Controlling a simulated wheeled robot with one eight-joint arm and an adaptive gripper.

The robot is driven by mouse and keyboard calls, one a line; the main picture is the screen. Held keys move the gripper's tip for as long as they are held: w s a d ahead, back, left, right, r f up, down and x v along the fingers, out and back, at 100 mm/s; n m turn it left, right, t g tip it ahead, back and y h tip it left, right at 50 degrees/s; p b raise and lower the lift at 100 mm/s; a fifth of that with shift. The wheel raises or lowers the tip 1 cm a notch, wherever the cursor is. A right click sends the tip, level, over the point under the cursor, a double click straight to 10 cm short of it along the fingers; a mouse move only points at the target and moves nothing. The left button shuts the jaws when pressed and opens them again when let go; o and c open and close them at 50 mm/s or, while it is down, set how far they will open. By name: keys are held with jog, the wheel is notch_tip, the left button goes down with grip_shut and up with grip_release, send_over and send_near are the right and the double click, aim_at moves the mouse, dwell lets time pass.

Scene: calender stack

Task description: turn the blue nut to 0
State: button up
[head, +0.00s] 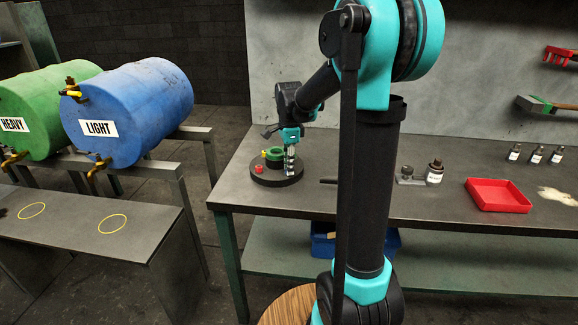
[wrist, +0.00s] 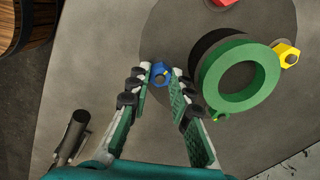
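The blue nut (wrist: 159,75) stands on a dark round base (wrist: 190,45), with a small yellow mark at its right side in the wrist view. My gripper (wrist: 161,71) has one finger on each side of this nut, its fingertips close to the nut's sides. I cannot tell whether they touch it. In the head view my gripper (head: 290,163) points down over the right part of the round base (head: 277,179), and the blue nut is hidden there.
A green ring (wrist: 222,93) stands just right of my right finger. A yellow nut (wrist: 286,54) and a red nut (wrist: 224,2) are on the base too. Bottles (head: 435,172) and a red tray (head: 498,195) stand further right on the bench. Blue and green barrels (head: 150,95) lie at the left.

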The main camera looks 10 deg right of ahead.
jog(key=o, duration=0.5)
jog(key=shift+r, duration=0.1)
jog(key=shift+r, duration=3.95)
